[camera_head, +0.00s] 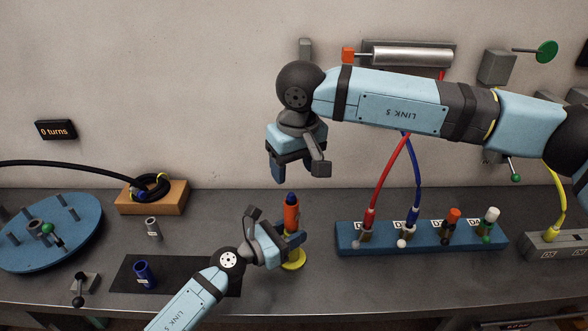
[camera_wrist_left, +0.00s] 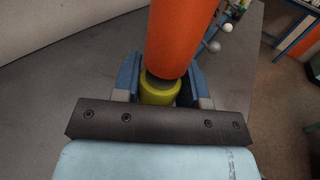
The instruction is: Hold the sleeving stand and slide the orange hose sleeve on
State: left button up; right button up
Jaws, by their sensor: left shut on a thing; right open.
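The sleeving stand has a round yellow base (camera_head: 293,262) and stands upright on the bench. The orange hose sleeve (camera_head: 291,214) is upright around the stand, with a dark blue tip showing above it. My left gripper (camera_head: 288,238) is shut on the stand below the sleeve. In the left wrist view, its blue fingers (camera_wrist_left: 160,85) are on both sides of the yellow part (camera_wrist_left: 158,94) of the stand, and the orange sleeve (camera_wrist_left: 178,40) rises above them. My right gripper (camera_head: 299,172) is open and empty above the stand, apart from the sleeve.
A blue rack (camera_head: 375,243) with red and blue hoses and coloured plugs is to the right. A blue cup (camera_head: 143,274) on a dark mat, a small grey sleeve (camera_head: 152,228), a wooden block (camera_head: 133,203) with a coiled hose and a blue turntable (camera_head: 75,255) are to the left.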

pick_arm(q)
jog(key=o, duration=1.1)
jog(key=shift+o, duration=0.2)
